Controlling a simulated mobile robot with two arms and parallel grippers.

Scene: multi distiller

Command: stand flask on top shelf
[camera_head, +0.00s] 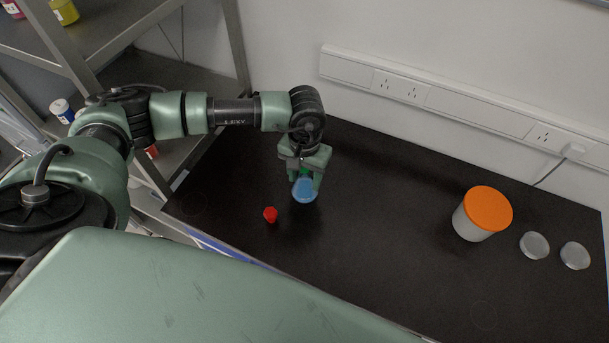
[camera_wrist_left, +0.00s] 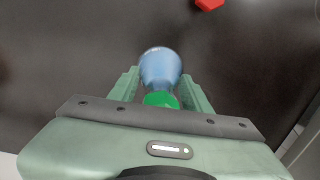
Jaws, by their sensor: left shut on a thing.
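The flask (camera_head: 304,189) has a blue conical body and a green neck or cap. In the left wrist view the flask (camera_wrist_left: 160,68) lies between the fingers, its blue body pointing away from the palm. My left gripper (camera_head: 305,174) is shut on the green part (camera_wrist_left: 161,100). I cannot tell whether the flask touches the black bench. The metal shelf unit (camera_head: 190,80) stands at the left, partly hidden behind my left arm. Its upper board (camera_head: 110,25) carries a yellow-green jar and a magenta container. My right gripper is not in view.
A small red piece (camera_head: 270,214) lies on the black bench (camera_head: 380,240), left of the flask. A white tub with an orange lid (camera_head: 488,208) and two clear round dishes (camera_head: 534,245) are at the right. A socket rail (camera_head: 450,100) runs along the wall. The bench middle is clear.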

